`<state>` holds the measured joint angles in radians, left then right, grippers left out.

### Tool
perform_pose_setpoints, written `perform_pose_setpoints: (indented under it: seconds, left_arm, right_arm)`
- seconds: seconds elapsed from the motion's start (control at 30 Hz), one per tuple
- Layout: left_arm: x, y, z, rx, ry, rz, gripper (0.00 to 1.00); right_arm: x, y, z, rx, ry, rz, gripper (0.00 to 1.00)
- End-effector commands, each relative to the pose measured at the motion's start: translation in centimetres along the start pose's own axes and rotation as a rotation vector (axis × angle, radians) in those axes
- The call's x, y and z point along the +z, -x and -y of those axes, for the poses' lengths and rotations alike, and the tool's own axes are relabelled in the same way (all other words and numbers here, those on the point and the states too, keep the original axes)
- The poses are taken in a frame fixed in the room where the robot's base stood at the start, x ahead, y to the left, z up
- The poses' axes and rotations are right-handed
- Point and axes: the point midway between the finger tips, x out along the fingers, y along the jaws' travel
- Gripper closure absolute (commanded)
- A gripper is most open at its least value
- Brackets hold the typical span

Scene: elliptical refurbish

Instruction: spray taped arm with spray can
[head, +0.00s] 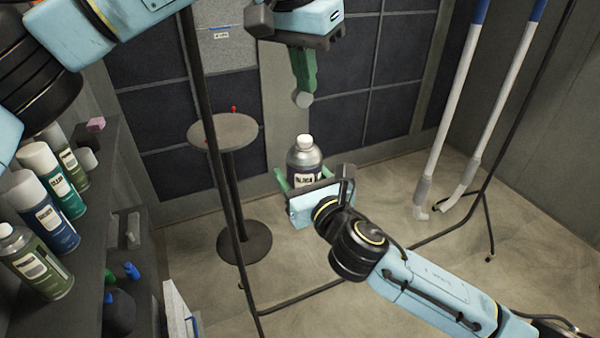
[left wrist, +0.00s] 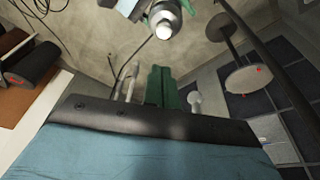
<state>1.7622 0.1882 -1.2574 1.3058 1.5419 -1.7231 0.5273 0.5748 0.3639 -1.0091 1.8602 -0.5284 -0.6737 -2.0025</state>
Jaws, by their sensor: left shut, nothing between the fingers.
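The spray can (head: 306,163), silver with a dark label and white top, stands upright between the green fingers of my right gripper (head: 304,181). In the left wrist view the spray can (left wrist: 166,22) shows at the top. My left gripper (head: 304,86) is above the can, with its green fingers together and pointing down. A small pale round thing (head: 302,100) is by its fingertips; I cannot tell whether they touch. Two white arms hang at the right, the left one (head: 452,100) and the right one (head: 508,90), with blue tape at their tops.
A round stool-like table (head: 224,131) with small red items stands left of the can. A shelf (head: 95,240) on the left holds several spray cans (head: 45,212). A thin black frame (head: 222,180) stands in front of the round table. Floor is clear between the can and the white arms.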

Motion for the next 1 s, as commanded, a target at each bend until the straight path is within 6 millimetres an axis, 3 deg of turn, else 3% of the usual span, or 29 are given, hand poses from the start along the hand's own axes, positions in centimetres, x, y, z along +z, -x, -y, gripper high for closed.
perform_pose_setpoints:
  seconds: [0.17, 0.6, 1.0]
  left_arm:
    - [0.6, -0.1, -0.1, -0.015, -0.003, 0.016, 1.00]
    - [1.8, -4.8, -0.1, -0.011, -0.003, 0.014, 1.00]
    - [2.0, -5.8, -0.1, -0.012, -0.003, 0.011, 1.00]
  right_arm:
    - [0.1, 0.0, 0.0, 0.000, 0.000, 0.003, 0.68]
    - [0.2, 0.0, 0.0, 0.001, 0.000, 0.003, 0.68]
    - [0.2, 0.0, 0.0, 0.001, 0.000, 0.003, 0.68]
